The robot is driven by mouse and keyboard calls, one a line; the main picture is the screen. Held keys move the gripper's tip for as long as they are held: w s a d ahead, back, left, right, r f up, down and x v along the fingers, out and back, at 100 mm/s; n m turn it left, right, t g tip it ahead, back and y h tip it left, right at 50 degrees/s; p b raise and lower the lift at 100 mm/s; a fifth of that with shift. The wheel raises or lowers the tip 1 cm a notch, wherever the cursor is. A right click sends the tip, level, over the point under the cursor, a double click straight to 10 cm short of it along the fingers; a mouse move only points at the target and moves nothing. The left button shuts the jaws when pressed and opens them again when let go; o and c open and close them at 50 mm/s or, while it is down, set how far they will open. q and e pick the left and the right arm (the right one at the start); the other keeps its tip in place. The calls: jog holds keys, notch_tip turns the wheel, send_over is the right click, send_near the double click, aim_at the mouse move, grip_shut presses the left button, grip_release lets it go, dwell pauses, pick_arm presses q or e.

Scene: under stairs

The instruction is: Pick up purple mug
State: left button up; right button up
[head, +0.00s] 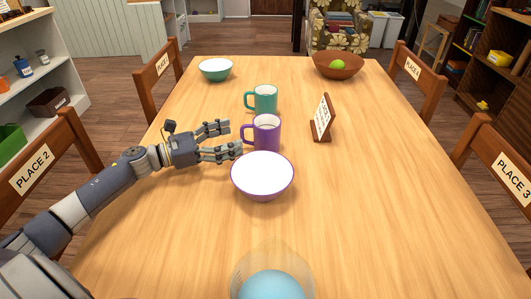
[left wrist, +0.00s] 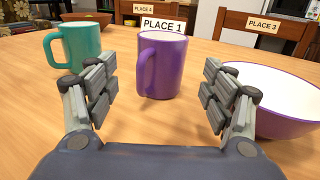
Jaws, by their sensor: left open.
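The purple mug (head: 266,133) stands upright on the table, just behind the purple bowl. In the left wrist view the mug (left wrist: 163,68) stands ahead of the fingers and between them, its handle on the left side facing me. My left gripper (head: 238,141) is open, its fingers pointing right at the mug's handle side. In the left wrist view nothing is between the fingertips of the gripper (left wrist: 160,88). The gap to the mug is short, and the mug looks untouched. My right gripper is not in view.
A teal mug (head: 265,98) stands behind the purple mug. The white-lined purple bowl (head: 262,176) is close in front. A sign (head: 322,118) stands to the right. A green bowl (head: 216,69) and a brown bowl (head: 338,65) are at the far end. The table's right side is clear.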

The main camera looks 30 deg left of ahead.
aim_at(266, 132)
pick_arm(q)
jog(key=shift+f+b, duration=0.45)
jog(key=shift+f, duration=0.4)
jog(key=shift+d, duration=0.1)
jog(key=shift+w+d, duration=0.2)
jog(key=shift+w, duration=0.1)
jog(key=x, duration=0.4)
jog(key=shift+w+d, duration=0.2)
jog(key=shift+p+x, duration=0.35)
jog(key=shift+x, duration=1.95)
jog(key=shift+w+d+r, duration=0.1)
jog(key=shift+w+d, duration=0.15)
jog(key=shift+d, duration=0.05)
jog(key=c, duration=1.1)
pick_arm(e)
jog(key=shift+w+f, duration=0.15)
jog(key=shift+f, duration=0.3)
